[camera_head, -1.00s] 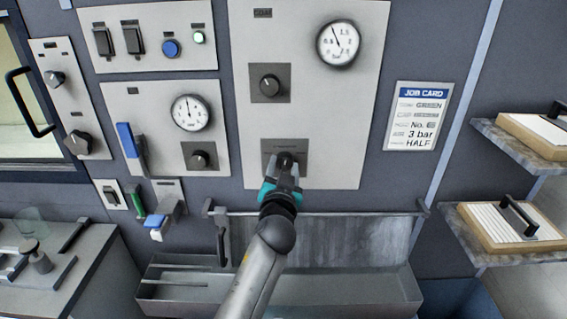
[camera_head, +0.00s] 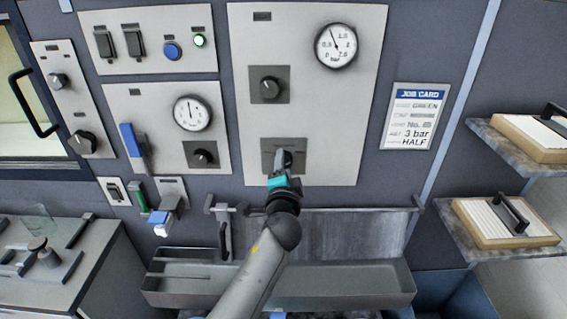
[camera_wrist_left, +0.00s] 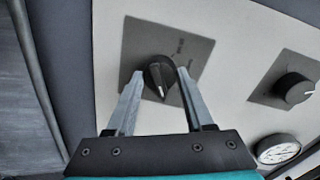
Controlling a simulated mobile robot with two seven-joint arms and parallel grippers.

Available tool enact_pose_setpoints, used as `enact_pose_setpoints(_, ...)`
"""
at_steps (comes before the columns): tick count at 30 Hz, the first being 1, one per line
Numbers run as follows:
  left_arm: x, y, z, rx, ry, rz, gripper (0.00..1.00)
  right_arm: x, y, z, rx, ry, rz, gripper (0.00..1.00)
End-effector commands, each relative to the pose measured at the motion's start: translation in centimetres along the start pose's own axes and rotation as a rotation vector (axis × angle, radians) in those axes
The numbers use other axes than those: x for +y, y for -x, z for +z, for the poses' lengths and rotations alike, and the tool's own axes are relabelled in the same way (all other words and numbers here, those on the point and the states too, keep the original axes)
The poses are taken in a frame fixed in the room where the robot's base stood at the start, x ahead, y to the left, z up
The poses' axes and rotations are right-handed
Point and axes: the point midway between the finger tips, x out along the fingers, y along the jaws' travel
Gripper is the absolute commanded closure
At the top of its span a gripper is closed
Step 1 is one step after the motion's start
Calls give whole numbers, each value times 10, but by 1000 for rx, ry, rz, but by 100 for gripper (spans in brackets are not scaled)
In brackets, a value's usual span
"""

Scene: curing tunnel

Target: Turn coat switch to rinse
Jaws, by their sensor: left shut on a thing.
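The coat switch is a black rotary knob (camera_wrist_left: 160,78) on a dark square plate (camera_wrist_left: 150,45), low on the tall light panel (camera_head: 310,110). In the head view its plate (camera_head: 269,146) shows, but my gripper covers most of the knob. My left gripper (camera_wrist_left: 158,88) has its fingers on both sides of the knob, shut on it. It also shows in the head view (camera_head: 284,158), rolled so that the fingers overlap. The knob's white pointer line shows in the wrist view; the plate's lettering is too small to read. My right gripper is not in view.
Above is another knob (camera_head: 269,90) and a pressure gauge (camera_head: 336,46). A job card (camera_head: 415,116) hangs to the right. A metal trough (camera_head: 380,290) and a rail (camera_head: 330,209) lie below. Shelves with framed screens (camera_head: 505,222) stand at the right.

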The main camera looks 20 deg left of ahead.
Motion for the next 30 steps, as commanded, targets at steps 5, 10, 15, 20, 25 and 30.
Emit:
enact_pose_setpoints(5, -1, 0, 0, -5, -85, -2, 100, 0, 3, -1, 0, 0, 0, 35)
enact_pose_setpoints(10, -1, 0, 0, -9, -132, -3, 100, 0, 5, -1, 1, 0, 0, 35)
enact_pose_setpoints(15, -1, 0, 0, -11, -151, -4, 100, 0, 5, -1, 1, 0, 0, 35)
enact_pose_setpoints(20, -1, 0, 0, -11, -155, -4, 100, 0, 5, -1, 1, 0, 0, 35)
enact_pose_setpoints(25, -1, 0, 0, -11, -155, -4, 100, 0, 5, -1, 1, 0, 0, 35)
enact_pose_setpoints(30, -1, 0, 0, -10, -153, -4, 33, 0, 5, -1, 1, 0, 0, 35)
